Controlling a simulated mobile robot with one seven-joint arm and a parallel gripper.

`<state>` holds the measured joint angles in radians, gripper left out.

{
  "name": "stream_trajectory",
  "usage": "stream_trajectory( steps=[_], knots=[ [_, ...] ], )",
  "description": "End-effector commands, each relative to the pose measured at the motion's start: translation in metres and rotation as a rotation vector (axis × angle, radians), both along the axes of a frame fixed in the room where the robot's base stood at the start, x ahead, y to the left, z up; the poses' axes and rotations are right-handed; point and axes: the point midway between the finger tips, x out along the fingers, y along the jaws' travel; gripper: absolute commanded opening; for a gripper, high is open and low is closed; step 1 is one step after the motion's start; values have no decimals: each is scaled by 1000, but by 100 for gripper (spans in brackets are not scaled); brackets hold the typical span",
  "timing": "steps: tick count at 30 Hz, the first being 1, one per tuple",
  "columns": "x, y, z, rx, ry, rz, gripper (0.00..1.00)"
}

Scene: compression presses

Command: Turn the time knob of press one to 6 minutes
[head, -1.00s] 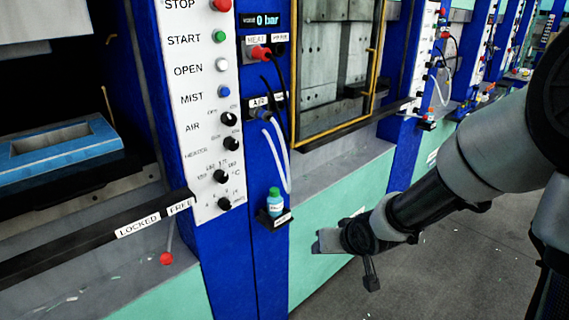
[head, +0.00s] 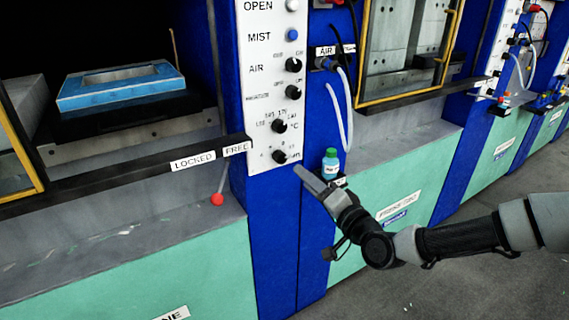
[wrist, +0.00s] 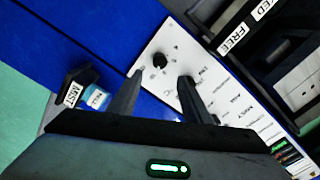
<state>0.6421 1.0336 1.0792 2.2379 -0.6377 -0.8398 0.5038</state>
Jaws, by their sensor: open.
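The white control panel (head: 262,95) of the near press carries a column of black knobs. The lowest one, the time knob (head: 280,156), sits near the panel's bottom edge below the °C knob (head: 279,126). Its scale and pointer are too small to read. In the wrist view the time knob (wrist: 159,60) lies beyond and between the fingertips. My gripper (head: 302,172) points at it from the lower right; its tips seem close but apart from the knob. The wrist view shows my gripper (wrist: 162,78) open, its two fingers spread and empty.
A small bottle (head: 330,162) stands on a holder just right of my gripper. A black bar labelled LOCKED and FREE (head: 130,171) and a red-ended lever (head: 217,198) are left of the panel. Hoses (head: 342,110) hang to the right. The floor at lower right is clear.

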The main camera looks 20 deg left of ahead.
Motion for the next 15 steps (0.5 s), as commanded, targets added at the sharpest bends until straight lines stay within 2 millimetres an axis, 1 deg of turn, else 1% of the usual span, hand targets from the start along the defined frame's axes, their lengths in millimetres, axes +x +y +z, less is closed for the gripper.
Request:
stream_trajectory(
  steps=[1, 9, 15],
  knots=[
    [7, 11, -1, 0, -3, 3, 44],
    [45, 55, -1, -1, -2, 3, 44],
    [66, 77, -1, -2, -1, 1, 44]
  ],
)
